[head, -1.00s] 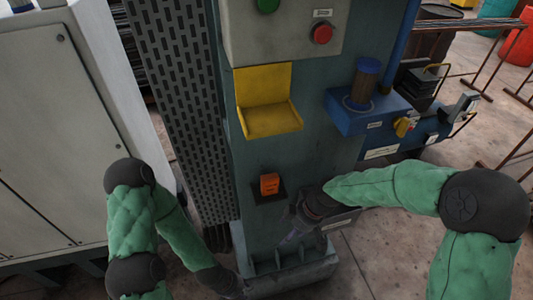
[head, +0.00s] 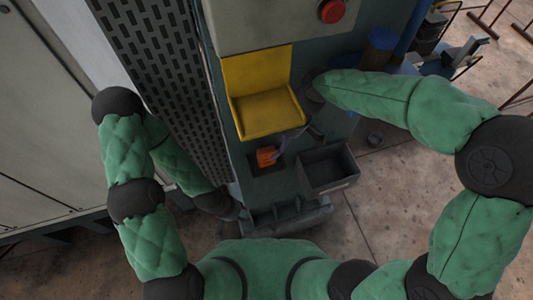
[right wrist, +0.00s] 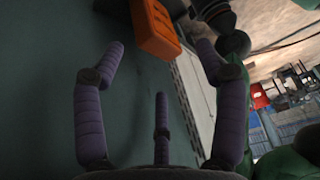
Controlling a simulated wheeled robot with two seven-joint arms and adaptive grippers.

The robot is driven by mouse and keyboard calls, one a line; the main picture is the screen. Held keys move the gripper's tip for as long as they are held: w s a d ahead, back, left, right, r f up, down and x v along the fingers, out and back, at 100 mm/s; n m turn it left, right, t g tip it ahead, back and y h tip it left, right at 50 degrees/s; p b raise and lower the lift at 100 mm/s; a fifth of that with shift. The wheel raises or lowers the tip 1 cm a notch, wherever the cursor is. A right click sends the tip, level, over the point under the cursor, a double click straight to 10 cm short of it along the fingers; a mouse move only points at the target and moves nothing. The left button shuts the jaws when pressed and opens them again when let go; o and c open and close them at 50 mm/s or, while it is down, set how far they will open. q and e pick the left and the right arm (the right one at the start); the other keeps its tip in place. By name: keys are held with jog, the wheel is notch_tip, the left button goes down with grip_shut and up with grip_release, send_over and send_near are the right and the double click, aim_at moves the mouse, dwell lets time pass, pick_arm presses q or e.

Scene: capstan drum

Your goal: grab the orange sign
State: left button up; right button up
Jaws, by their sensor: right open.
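The orange sign (head: 266,156) stands on a small dark ledge (head: 262,171) on the front of the grey-green machine column, below the yellow tray. My right gripper (head: 296,138) is just right of the sign in the head view, its purple fingers spread. In the right wrist view the sign (right wrist: 155,28) shows beyond the fingertips of the open right gripper (right wrist: 160,62), with nothing between the fingers. Its top is cut off by the frame. My left gripper (head: 240,213) hangs low by the column's foot, and its fingers are too dark to make out.
A yellow tray (head: 268,114) juts out above the sign. A dark open bin (head: 328,170) sits right of the ledge, close under my right gripper. A perforated panel (head: 165,70) stands left. A red button (head: 331,11) is higher up.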

aim_at(267, 149)
jog(key=shift+x, duration=3.95)
jog(key=shift+w, duration=0.15)
jog(key=c, duration=1.4)
